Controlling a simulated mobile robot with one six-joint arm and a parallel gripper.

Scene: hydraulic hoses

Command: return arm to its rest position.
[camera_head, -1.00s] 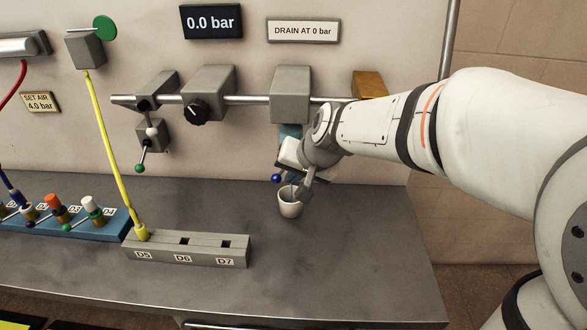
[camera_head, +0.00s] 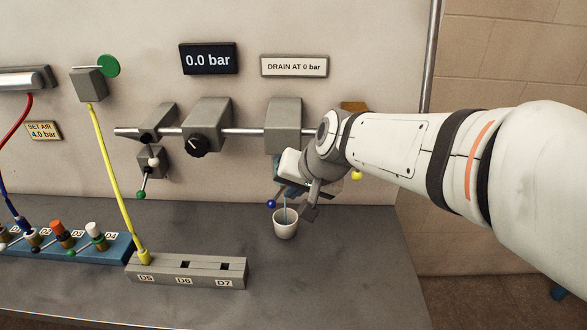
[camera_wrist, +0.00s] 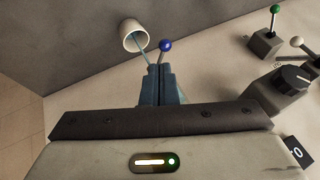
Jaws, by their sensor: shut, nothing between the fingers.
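My gripper (camera_head: 277,193) is in front of the panel, under the grey block on the rail. Its two blue-grey fingers are shut and empty in the wrist view (camera_wrist: 161,68). A blue ball knob (camera_head: 271,204) is close to the fingertips; it also shows in the wrist view (camera_wrist: 166,45). I cannot tell whether they touch. A white cup (camera_head: 285,227) stands on the bench just below, with a thin blue stream or tube reaching into it. The cup also shows in the wrist view (camera_wrist: 133,36). My arm reaches in from the right and hides part of the panel.
A grey block marked D5, D6, D7 (camera_head: 190,273) lies on the bench left of the cup. A yellow hose (camera_head: 115,180) runs down to D5. The gauge (camera_head: 209,59) reads 0.0 bar. A black knob (camera_head: 196,146) and valves sit along the rail. Bench right of the cup is clear.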

